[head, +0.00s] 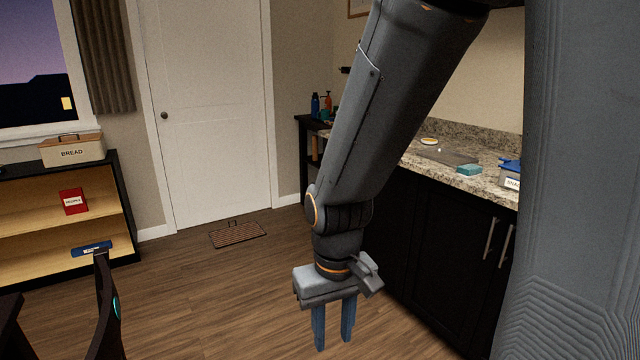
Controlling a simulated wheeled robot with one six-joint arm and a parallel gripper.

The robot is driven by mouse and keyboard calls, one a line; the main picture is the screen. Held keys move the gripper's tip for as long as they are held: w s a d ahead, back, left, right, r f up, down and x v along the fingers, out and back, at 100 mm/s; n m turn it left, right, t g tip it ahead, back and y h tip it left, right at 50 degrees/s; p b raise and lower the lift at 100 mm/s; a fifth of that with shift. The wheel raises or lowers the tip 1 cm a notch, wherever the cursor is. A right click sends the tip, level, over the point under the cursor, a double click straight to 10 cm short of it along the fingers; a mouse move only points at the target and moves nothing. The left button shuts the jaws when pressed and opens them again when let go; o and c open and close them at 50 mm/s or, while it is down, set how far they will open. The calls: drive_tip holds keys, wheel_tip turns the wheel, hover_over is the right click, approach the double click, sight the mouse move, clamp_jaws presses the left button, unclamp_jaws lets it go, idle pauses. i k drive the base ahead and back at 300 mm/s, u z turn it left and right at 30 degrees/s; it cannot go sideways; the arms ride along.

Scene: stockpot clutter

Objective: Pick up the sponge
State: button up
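A small teal block that looks like the sponge (469,170) lies on the speckled stone counter (440,178), near its front edge on the right side of the head view. My gripper (334,342) hangs pointing down in front of the dark cabinets, over the wooden floor. It is well to the left of the sponge and lower in the picture, apart from it. Its two blue-grey fingers stand apart with an empty gap between them.
Bottles (315,105) stand on a dark shelf beyond my arm. A low bookcase (125,200) with a bread box (72,151) is at left. Open floor lies between.

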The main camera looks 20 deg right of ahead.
sight(468, 171)
drive_tip(key=z, duration=0.6)
drive_tip(key=i, duration=1.1)
drive_tip(key=z, duration=0.95)
